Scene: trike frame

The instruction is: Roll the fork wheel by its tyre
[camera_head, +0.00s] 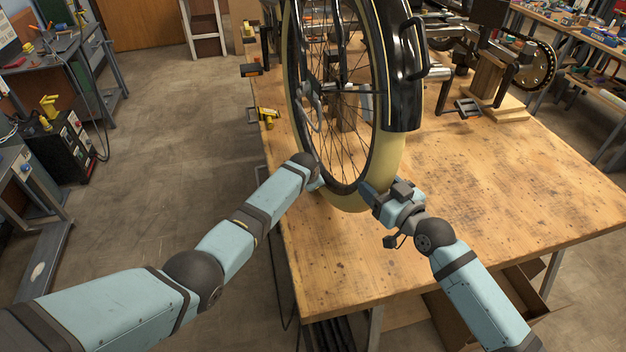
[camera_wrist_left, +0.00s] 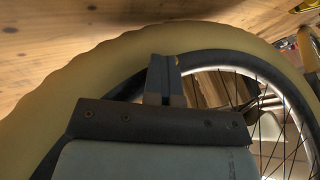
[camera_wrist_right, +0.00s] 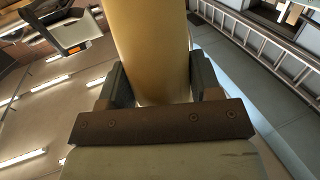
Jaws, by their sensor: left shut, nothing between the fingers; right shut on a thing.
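The fork wheel has a cream tyre (camera_head: 388,158), a dark rim and thin spokes. It stands upright at the table's near left edge, under a glossy black mudguard (camera_head: 401,95). My right gripper (camera_head: 372,192) is at the lower right of the tyre. In the right wrist view the tyre (camera_wrist_right: 150,40) lies between the fingers, and the jaws are shut on it. My left gripper (camera_head: 318,184) is low on the wheel's left side, partly hidden by its wrist. In the left wrist view its fingers (camera_wrist_left: 163,75) are shut and empty, in front of the tyre (camera_wrist_left: 50,105) and rim.
The wooden workbench (camera_head: 510,190) is clear to the right of the wheel. More trike parts and a chainring (camera_head: 537,65) stand at the back right. A yellow-and-black tool (camera_head: 266,115) lies at the left edge.

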